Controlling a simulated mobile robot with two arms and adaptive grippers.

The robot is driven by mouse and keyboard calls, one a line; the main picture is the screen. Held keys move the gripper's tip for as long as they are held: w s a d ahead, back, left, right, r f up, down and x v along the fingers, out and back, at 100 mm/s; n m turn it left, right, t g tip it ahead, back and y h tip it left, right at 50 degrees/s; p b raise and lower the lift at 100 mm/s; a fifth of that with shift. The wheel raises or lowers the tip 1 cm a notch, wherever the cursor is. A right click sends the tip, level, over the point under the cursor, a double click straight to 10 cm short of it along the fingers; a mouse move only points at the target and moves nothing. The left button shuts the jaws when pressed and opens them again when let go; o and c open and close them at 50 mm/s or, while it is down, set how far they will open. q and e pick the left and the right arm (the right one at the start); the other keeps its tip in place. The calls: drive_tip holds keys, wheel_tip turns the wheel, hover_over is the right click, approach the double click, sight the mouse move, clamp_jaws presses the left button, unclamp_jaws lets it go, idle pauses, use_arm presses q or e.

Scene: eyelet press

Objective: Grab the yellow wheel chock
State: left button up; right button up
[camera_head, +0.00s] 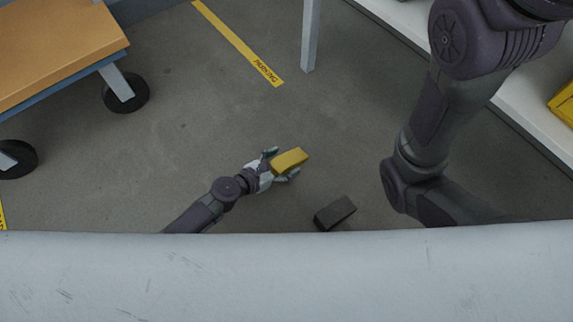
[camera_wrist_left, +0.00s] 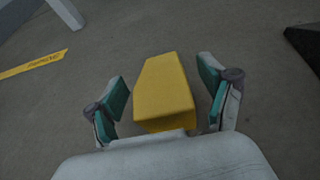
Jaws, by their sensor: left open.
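The yellow wheel chock (camera_head: 290,160) is a small wedge-like block at floor level. My left gripper (camera_head: 281,163) is at it, with one finger on each side. In the left wrist view the chock (camera_wrist_left: 163,90) lies between the two teal-padded fingers of the left gripper (camera_wrist_left: 164,92). A gap shows between each finger pad and the chock, so the gripper is open around it. My right arm comes in at the upper right of the head view, but its gripper is out of sight.
A dark chock-like block (camera_head: 334,213) lies on the floor right of the left gripper and partly shows in the wrist view (camera_wrist_left: 305,45). A cart (camera_head: 60,50) with black wheels stands upper left. A grey post (camera_head: 310,35) stands at the top. A pale surface (camera_head: 290,275) crosses the foreground.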

use_arm(q)
drive_tip(key=shift+w+d+f, duration=0.25)
drive_tip(key=shift+w+d, duration=0.1)
drive_tip(key=c, duration=1.3)
drive_tip(key=shift+r, duration=0.1)
drive_tip(key=shift+c, duration=0.7)
